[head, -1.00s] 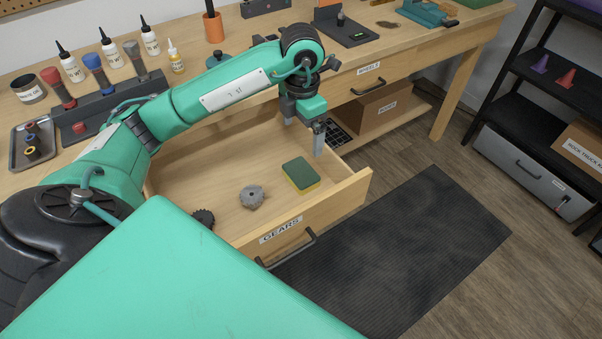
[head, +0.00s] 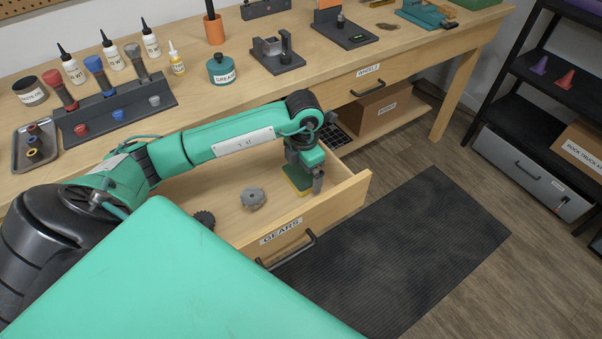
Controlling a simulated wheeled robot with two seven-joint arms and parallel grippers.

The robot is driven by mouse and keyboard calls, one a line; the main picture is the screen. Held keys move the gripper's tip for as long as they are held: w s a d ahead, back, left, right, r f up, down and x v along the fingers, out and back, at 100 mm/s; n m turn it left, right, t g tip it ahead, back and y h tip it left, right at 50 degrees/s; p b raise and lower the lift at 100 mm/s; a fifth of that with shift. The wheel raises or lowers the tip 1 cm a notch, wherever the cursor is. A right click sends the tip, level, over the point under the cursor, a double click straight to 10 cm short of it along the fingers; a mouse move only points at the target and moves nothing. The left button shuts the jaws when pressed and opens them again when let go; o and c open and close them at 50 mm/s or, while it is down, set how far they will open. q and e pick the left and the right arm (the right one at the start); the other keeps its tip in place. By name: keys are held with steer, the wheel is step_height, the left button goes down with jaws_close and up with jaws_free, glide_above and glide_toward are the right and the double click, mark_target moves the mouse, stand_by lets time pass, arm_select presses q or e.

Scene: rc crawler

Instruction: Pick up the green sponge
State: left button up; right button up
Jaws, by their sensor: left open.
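The green sponge (head: 299,188) lies in the open drawer labelled GEARS (head: 335,204), near its right end. Only its yellow lower edge and a bit of green show, because my left gripper (head: 305,184) is right over it and hides most of it. The left gripper points down with its fingers at the sponge and is open. Whether the fingers touch the sponge cannot be told. My right gripper is not in view.
A grey gear (head: 253,198) and a dark gear (head: 204,219) lie in the drawer, left of the sponge. The drawer's front wall and handle (head: 290,250) stand close by. The workbench (head: 215,105) behind holds bottles, a screwdriver rack and a grease pot.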

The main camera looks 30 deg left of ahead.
arm_select(q)
steer(key=shift+f, duration=0.25)
steer(key=c, duration=0.8)
steer(key=shift+r, duration=0.1)
step_height(320, 180, up, 16)
step_height(320, 180, up, 4)
glide_above(303, 172)
steer(key=shift+o, duration=0.6)
steer(key=shift+c, duration=0.2)
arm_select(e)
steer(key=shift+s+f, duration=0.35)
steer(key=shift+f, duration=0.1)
